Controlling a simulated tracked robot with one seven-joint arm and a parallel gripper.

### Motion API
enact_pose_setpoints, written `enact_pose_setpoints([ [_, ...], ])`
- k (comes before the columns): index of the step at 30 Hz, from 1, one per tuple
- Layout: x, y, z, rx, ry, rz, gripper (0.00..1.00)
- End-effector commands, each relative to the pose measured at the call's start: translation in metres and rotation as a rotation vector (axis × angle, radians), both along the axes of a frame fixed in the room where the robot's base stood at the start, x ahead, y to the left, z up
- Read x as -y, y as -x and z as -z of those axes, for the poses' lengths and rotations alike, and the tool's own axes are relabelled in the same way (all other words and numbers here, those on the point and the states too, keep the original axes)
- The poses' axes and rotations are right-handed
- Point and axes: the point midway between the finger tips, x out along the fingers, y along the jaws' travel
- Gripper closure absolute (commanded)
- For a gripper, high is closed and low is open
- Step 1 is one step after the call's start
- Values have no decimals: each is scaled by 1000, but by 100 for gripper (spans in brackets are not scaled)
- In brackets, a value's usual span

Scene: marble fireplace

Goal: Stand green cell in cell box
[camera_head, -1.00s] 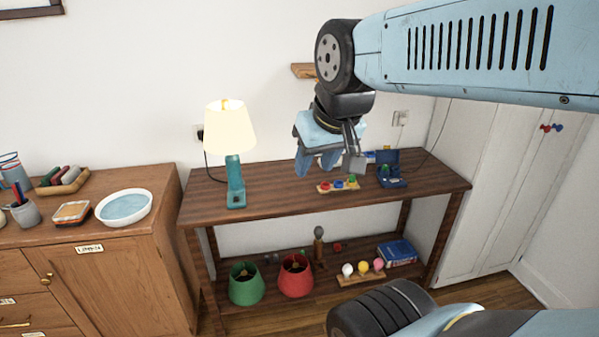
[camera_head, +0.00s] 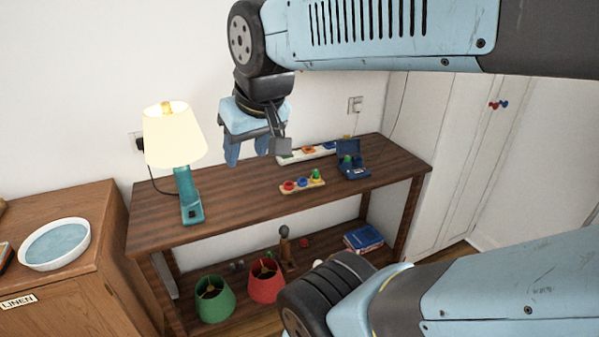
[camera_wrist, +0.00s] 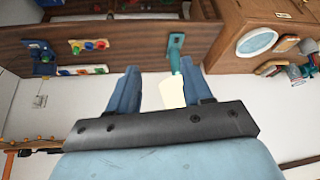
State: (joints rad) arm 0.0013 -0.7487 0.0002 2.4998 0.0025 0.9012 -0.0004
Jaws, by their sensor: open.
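A blue box with a raised lid (camera_head: 354,170) stands at the right of the wooden table; a green piece (camera_head: 348,161) shows at its front, and I cannot tell how it sits. To its left a small wooden tray (camera_head: 290,191) holds a red, a blue and a yellow-green piece (camera_head: 316,175). Which green piece is the cell is unclear. My gripper (camera_head: 247,156) is open and empty, pointing down above the table, left of the tray in the picture. In the wrist view my gripper (camera_wrist: 158,70) is open, with the blue box (camera_wrist: 41,56) far left.
A white strip with coloured pieces (camera_head: 305,153) lies at the table's back. A lit lamp (camera_head: 186,190) stands at the left end. The lower shelf holds a green shade (camera_head: 214,300), a red shade (camera_head: 266,282) and a blue book (camera_head: 363,239).

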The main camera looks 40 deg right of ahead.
Motion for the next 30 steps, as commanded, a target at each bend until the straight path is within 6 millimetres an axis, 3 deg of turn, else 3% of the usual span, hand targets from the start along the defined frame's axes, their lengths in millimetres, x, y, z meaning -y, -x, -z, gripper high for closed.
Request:
enact_pose_setpoints([
  [8, -11, -13, 29, -149, -120, 96, 44],
  [18, -18, -44, 84, -430, -472, 325, 44],
  [30, -2, -94, 129, -620, -981, 622, 44],
])
